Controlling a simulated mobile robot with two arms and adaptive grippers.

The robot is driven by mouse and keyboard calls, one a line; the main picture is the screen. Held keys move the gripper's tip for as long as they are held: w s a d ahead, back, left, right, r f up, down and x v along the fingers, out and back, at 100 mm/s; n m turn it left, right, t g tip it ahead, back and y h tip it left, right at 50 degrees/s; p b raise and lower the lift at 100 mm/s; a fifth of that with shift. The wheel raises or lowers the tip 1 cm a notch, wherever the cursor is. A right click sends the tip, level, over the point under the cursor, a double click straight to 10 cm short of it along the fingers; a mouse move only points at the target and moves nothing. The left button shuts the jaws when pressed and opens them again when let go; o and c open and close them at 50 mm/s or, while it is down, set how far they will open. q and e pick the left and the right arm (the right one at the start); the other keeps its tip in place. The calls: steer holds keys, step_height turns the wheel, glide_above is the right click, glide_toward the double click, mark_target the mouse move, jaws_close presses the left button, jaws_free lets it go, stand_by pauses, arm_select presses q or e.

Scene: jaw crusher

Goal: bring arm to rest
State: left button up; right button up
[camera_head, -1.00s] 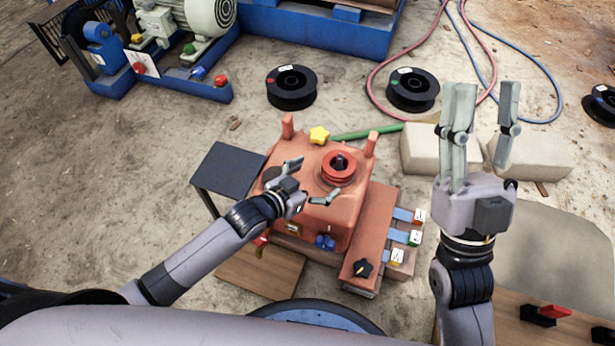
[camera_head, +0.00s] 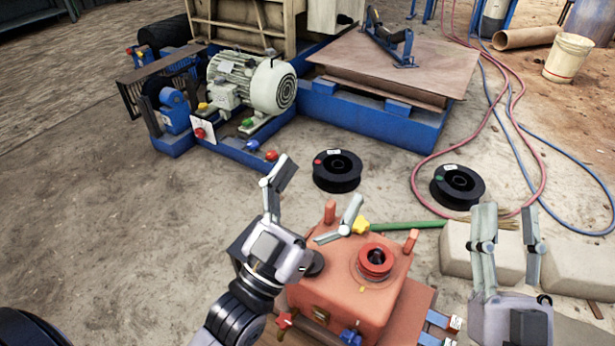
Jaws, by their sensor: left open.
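My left gripper (camera_head: 311,208) is open and empty. It is raised at the left of the orange machine box (camera_head: 345,300), its fingers pointing up and spread apart. My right gripper (camera_head: 508,247) stands upright at the lower right, its fingers pointing up with a gap between them and nothing in it. The orange box carries a red ring-shaped part (camera_head: 375,262) on top and a yellow star knob (camera_head: 360,226) at its back edge. My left gripper hides part of the dark plate beside the box.
Two black spools (camera_head: 337,171) (camera_head: 457,186) lie on the ground behind the box. A blue-framed machine with a pale motor (camera_head: 252,85) stands at the back left. Pale blocks (camera_head: 578,268) lie near my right gripper. Hoses curve at the right. Ground at the left is clear.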

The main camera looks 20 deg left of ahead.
arm_select(q)
steer(key=shift+s+a+r+t+y, duration=0.3)
steer(key=shift+s+a+r, duration=0.1)
steer(key=shift+r, duration=0.2)
steer(key=shift+s+a+r+t+y, duration=0.2)
steer(key=shift+s+a+r+t, duration=0.15)
steer(key=shift+r, duration=0.25)
steer(key=shift+w, duration=0.15)
